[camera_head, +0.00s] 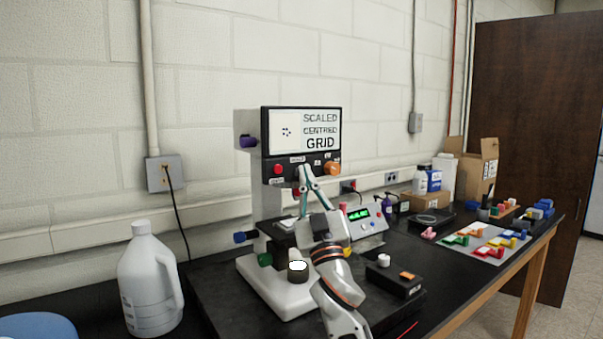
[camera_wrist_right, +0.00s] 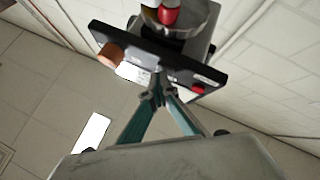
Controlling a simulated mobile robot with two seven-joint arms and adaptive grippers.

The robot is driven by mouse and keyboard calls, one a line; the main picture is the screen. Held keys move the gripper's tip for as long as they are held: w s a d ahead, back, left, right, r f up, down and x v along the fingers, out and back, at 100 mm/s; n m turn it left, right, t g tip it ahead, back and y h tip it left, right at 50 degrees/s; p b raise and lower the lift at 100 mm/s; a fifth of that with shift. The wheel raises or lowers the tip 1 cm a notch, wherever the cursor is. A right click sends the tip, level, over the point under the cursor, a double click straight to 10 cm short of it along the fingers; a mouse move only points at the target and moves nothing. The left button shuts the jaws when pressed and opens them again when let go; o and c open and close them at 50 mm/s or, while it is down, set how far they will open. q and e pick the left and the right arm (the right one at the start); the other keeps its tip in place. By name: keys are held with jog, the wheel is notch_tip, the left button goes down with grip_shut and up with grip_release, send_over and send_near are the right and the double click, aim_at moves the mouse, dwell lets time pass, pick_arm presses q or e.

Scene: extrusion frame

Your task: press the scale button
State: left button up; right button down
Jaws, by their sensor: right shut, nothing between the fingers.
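Below the screen are a red button (camera_head: 278,169), an orange knob (camera_head: 333,169) and small labels too small to read for certain. My right gripper (camera_head: 305,168) is shut and empty, its fingertips in front of the panel between red button and knob. The wrist view shows the shut fingertips (camera_wrist_right: 157,93) at the panel edge, between the orange knob (camera_wrist_right: 111,55) and red button (camera_wrist_right: 198,88). I cannot tell whether they touch. The scale button cannot be picked out.
A white jug (camera_head: 150,285) stands at the left. Coloured blocks (camera_head: 497,243) and a cardboard box (camera_head: 480,168) lie farther right.

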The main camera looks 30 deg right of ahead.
jog(key=shift+s+p, duration=0.4)
jog(key=shift+s, duration=0.4)
jog(key=s, duration=0.1)
jog(key=s+p, duration=0.1)
jog(key=s, duration=0.1)
jog(key=s+p, duration=0.1)
jog(key=s, duration=0.1)
jog(key=shift+d, duration=0.25)
dwell(0.7)
